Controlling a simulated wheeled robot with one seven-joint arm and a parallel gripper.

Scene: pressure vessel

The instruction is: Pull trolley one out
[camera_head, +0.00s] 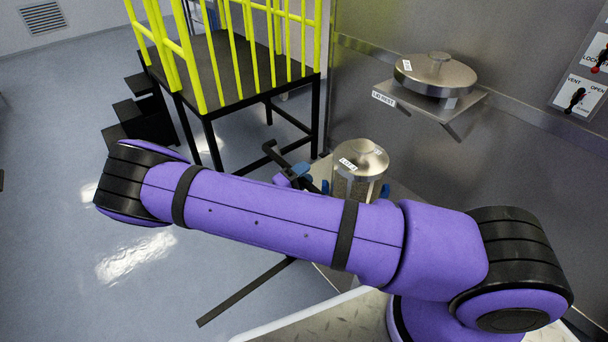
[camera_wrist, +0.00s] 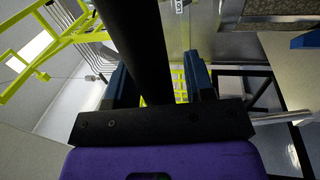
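A metal canister with a domed lid and a "LOT A" label (camera_head: 361,172) stands on a pale flat surface (camera_head: 405,203), probably the trolley; my arm hides most of it. A black bar (camera_head: 276,156), seemingly a handle, shows left of the canister. In the wrist view the black bar (camera_wrist: 146,50) runs between the two blue fingers of my gripper (camera_wrist: 160,88). A gap shows between the bar and the right finger, so my gripper is open around or just over the bar. In the head view my gripper (camera_head: 308,179) is partly hidden behind my arm.
A black platform (camera_head: 225,75) with yellow rails (camera_head: 215,45) and steps (camera_head: 140,110) stands at upper left. A metal lid (camera_head: 436,72) sits on a wall shelf labelled "LID REST" (camera_head: 420,104). Valve panels (camera_head: 580,94) are at right. Floor at left is free.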

